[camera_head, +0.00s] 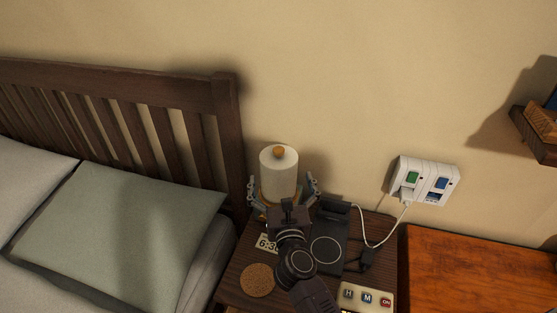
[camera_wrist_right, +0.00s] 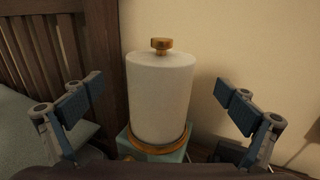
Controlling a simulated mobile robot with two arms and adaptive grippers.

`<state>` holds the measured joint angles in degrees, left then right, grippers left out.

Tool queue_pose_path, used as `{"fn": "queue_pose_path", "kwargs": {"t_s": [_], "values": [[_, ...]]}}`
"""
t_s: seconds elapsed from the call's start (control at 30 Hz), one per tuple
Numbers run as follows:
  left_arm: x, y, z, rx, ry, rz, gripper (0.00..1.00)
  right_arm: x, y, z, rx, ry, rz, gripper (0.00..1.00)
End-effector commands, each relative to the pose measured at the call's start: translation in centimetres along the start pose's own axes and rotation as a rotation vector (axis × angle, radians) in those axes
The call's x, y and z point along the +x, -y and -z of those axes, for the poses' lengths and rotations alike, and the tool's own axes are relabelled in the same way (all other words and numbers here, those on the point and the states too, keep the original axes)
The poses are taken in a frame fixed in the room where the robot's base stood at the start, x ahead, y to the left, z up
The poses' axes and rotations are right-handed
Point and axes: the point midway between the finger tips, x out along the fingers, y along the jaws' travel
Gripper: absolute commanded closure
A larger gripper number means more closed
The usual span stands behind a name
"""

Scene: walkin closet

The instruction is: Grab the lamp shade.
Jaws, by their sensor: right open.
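The lamp shade (camera_head: 279,172) is a white cylinder with a wooden knob on top. It stands upright at the back of the dark nightstand (camera_head: 232,285), near the wall. In the right wrist view the lamp shade (camera_wrist_right: 160,98) is centred, above a wooden ring and a pale green base (camera_wrist_right: 128,143). My right gripper (camera_head: 284,188) is open, with one finger on each side of the shade. In the wrist view both fingers of the right gripper (camera_wrist_right: 158,105) show gaps to the shade. My left gripper is not in view.
The bed's slatted headboard (camera_head: 224,130) is close on the left. A white outlet (camera_head: 424,180) with a cord is on the wall.

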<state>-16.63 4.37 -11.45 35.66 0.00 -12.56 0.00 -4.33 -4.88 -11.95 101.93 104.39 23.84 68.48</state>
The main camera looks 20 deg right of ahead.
Motion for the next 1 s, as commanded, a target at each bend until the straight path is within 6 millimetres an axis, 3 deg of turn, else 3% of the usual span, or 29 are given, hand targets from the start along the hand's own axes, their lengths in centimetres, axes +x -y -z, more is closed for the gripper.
{"fn": "queue_pose_path", "kwargs": {"t_s": [0.27,0.6,0.9,1.0], "values": [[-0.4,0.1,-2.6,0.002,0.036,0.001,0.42,2.8,0.1,-0.1,-0.004,0.001,0.000,0.01],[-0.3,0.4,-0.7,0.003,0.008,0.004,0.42,7.0,0.1,0.1,-0.005,0.001,0.000,0.01],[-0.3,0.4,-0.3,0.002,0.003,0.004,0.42,7.3,0.1,0.1,-0.005,0.000,0.000,0.01],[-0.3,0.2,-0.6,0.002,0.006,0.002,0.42,7.3,0.1,0.1,-0.005,0.000,0.000,0.12]]}}
